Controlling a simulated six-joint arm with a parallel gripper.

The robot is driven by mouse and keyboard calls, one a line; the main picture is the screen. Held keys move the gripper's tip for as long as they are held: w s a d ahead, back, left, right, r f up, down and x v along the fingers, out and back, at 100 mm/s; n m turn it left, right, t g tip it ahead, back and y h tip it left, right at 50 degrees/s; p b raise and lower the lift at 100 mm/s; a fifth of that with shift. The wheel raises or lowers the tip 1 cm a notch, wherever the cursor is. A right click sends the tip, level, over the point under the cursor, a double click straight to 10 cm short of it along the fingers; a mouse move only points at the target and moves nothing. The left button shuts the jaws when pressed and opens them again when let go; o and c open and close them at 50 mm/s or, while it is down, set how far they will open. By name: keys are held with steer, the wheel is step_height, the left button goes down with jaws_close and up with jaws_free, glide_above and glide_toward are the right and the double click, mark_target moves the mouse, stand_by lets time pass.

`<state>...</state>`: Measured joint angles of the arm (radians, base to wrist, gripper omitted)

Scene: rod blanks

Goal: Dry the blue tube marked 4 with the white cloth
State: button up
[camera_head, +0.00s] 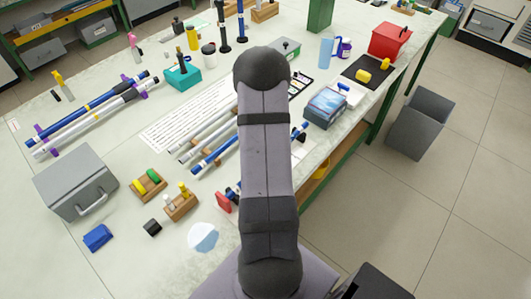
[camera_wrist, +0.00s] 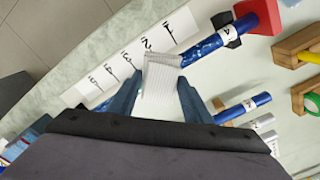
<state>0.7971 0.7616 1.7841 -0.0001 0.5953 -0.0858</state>
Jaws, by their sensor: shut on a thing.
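My gripper (camera_wrist: 158,92) is shut on a white ribbed cloth (camera_wrist: 162,74) in the wrist view. The cloth lies against the near end of a blue tube (camera_wrist: 204,48), whose speckled surface looks wet. This tube has a white label that seems to read 4, and it runs up to a red block (camera_wrist: 262,14) past a black support. In the head view my arm hides the gripper and cloth; part of a blue tube (camera_head: 234,189) shows near the red block (camera_head: 223,202).
A white strip with numbers (camera_wrist: 130,58) lies beside the cloth. Several white and blue rods (camera_head: 207,137) lie left of my arm. Wooden holders (camera_head: 180,206), a grey toolbox (camera_head: 76,182) and a blue box (camera_head: 325,108) stand around. The table edge is close on the right.

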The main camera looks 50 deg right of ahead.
steer(key=shift+a, duration=2)
steer(key=shift+d+b, duration=1.2)
steer(key=shift+d, duration=7.75)
steer(key=shift+a, duration=9.1)
steer(key=shift+d+f, duration=0.1)
steer(key=shift+d, duration=8.95)
steer(key=shift+a, duration=0.1)
steer(key=shift+a+p, duration=1.35)
steer(key=shift+a, duration=7.65)
step_height(320, 180, up, 8)
steer(key=p, duration=0.6)
steer(key=shift+d, duration=0.15)
